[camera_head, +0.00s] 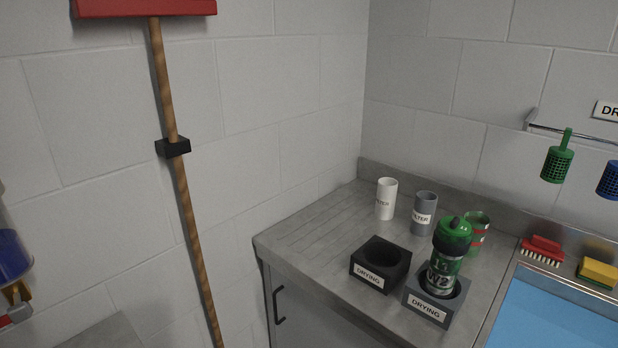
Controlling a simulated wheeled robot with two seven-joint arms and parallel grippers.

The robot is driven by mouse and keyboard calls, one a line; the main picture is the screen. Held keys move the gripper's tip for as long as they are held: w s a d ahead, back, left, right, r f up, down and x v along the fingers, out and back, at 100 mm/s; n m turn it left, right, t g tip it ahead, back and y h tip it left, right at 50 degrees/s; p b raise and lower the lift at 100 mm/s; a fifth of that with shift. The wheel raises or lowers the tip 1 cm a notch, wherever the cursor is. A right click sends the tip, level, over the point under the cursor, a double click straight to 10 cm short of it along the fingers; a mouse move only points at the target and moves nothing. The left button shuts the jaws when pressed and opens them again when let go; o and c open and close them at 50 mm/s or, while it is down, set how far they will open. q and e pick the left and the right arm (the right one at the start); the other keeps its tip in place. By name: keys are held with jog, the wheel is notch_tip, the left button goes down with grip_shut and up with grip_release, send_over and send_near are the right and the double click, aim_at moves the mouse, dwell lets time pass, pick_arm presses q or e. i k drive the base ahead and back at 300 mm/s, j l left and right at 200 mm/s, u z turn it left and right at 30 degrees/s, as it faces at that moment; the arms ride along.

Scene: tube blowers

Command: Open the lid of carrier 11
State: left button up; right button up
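A carrier (441,272) with a green body marked "11" and "W2" stands upright in a round socket of a grey block (427,309) labelled "DRYING". A black ring goes round its upper part. The green lid (455,225) sits on top and looks closed. The carrier's lower end is hidden inside the block. Neither of my grippers is in view.
A black "DRYING" block (369,274) with an empty socket stands left of the carrier. White (386,200) and grey (422,222) filter tubes and a green-and-red can (478,229) stand behind. The counter's left part is clear.

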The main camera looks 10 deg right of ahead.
aim_at(454, 225)
jog(key=z, duration=1.15)
